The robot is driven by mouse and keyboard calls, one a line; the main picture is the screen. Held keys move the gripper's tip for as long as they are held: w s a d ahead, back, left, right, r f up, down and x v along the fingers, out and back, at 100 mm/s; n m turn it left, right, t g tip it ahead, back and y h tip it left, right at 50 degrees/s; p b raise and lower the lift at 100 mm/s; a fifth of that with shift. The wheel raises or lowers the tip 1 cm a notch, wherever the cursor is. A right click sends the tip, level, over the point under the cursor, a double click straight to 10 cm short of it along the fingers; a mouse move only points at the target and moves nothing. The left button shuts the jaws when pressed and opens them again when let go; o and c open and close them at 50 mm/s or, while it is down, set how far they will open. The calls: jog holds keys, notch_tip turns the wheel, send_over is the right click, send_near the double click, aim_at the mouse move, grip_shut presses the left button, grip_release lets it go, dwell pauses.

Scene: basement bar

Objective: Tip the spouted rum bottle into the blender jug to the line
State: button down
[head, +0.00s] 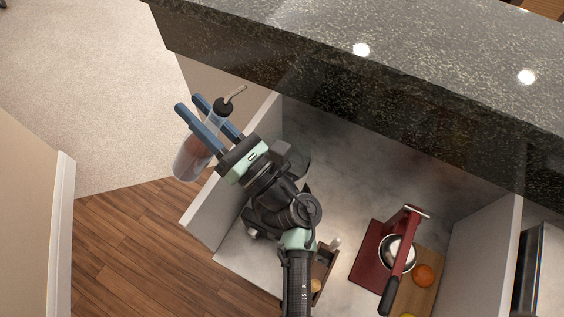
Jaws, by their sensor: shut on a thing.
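In the head view, my gripper (205,115) has its two blue fingers on either side of the spouted rum bottle (193,160) and is shut on it. The bottle is clear, with a brownish tint and a black stopper carrying a bent metal spout. It is tilted, its spout toward the upper right and its base toward the lower left. It is held near the end of the white counter wall, with floor seen beyond. A dark rounded shape shows partly behind my arm; I cannot tell whether it is the blender jug. No fill line can be made out.
A red press (409,250) with a metal bowl stands on the lower counter at right. An orange (423,275) lies on a wooden board (433,261) beside it. A brown tray (325,270) is partly behind my arm. A dark granite bar top (400,60) overhangs the back.

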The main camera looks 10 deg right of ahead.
jog(key=shift+d+f+m+t+b, duration=0.2)
jog(key=shift+f+m+t+b, duration=0.2)
jog(key=shift+m+t+b, duration=0.35)
notch_tip(320, 180, up, 2)
jog(key=shift+a+r+m+t+h, duration=0.15)
jog(key=shift+m+t+h, duration=0.15)
jog(key=shift+m+t, duration=0.35)
jog(key=r+m+t+h, duration=0.1)
jog(key=m+t, duration=0.1)
jog(key=m, duration=0.1)
jog(key=a+r+m+t+h+b, duration=0.1)
jog(key=r+m+t+h, duration=0.1)
jog(key=m, duration=0.1)
jog(key=shift+r+t, duration=0.15)
jog(key=shift+t, duration=0.15)
notch_tip(320, 180, down, 2)
jog(key=m+t+h+b, duration=0.1)
jog(key=m+h+b, duration=0.1)
jog(key=m+b, duration=0.1)
jog(key=shift+f, duration=0.2)
jog(key=shift+a+f+m+t+h+b, duration=0.1)
jog(key=shift+f+m+t+h+b, duration=0.35)
jog(key=shift+m+t+h, duration=0.4)
jog(key=m+h+b, duration=0.1)
jog(key=d+f+m+h+b, duration=0.1)
jog(key=m+h+b, duration=0.1)
jog(key=shift+d+f+t, duration=0.1)
jog(key=shift+f+t, duration=0.1)
jog(key=shift+t, duration=0.05)
jog(key=shift+h, duration=0.25)
